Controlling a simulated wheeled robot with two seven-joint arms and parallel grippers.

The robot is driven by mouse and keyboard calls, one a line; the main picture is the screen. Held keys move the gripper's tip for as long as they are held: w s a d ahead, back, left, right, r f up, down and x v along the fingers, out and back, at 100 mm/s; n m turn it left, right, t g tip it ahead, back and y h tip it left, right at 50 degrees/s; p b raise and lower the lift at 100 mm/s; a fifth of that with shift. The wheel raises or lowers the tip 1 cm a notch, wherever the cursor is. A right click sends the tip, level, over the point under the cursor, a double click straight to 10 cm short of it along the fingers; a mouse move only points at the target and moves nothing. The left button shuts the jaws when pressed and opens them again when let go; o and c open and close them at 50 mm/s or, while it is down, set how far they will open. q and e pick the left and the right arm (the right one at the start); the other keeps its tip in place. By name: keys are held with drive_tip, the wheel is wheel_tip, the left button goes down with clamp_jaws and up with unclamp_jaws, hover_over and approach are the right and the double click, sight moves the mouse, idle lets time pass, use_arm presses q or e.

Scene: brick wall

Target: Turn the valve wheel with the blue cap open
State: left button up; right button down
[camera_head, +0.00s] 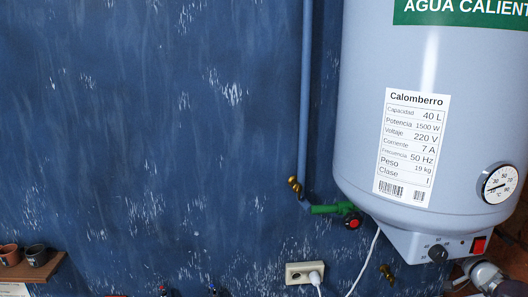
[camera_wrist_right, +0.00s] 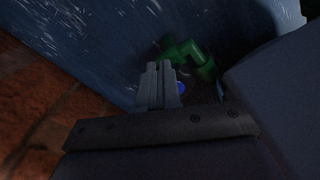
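The blue cap (camera_wrist_right: 182,88) shows in the right wrist view, just right of my right gripper's fingers and partly hidden by them. The valve wheel around it is too dark to make out. A green pipe (camera_wrist_right: 188,52) bends above and beyond it. My right gripper (camera_wrist_right: 160,65) has its two grey fingers side by side with almost no gap, and nothing shows between them. Whether the fingers touch the wheel is unclear. In the head view my right arm (camera_head: 484,276) enters at the lower right, below the heater. The blue cap is not visible there. My left gripper is not in view.
A grey water heater (camera_head: 410,120) fills the right of the head view. A red-capped valve (camera_head: 353,222) sits on a green pipe (camera_head: 330,209) at its lower left. A white socket (camera_head: 303,272) with a plugged cable is below. Pots (camera_head: 36,255) stand on a shelf at left.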

drive_tip(key=s+a+r+m+b, duration=0.3)
drive_tip(key=s+m+b, duration=0.3)
drive_tip(key=b, duration=0.2)
use_arm(q)
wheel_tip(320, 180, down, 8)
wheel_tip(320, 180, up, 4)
drive_tip(key=p, duration=0.4)
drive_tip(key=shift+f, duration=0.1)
use_arm(e)
drive_tip(key=w, duration=0.5)
drive_tip(key=shift+w+a+r, duration=0.2)
drive_tip(key=shift+w+r, duration=0.05)
drive_tip(key=shift+w, duration=0.15)
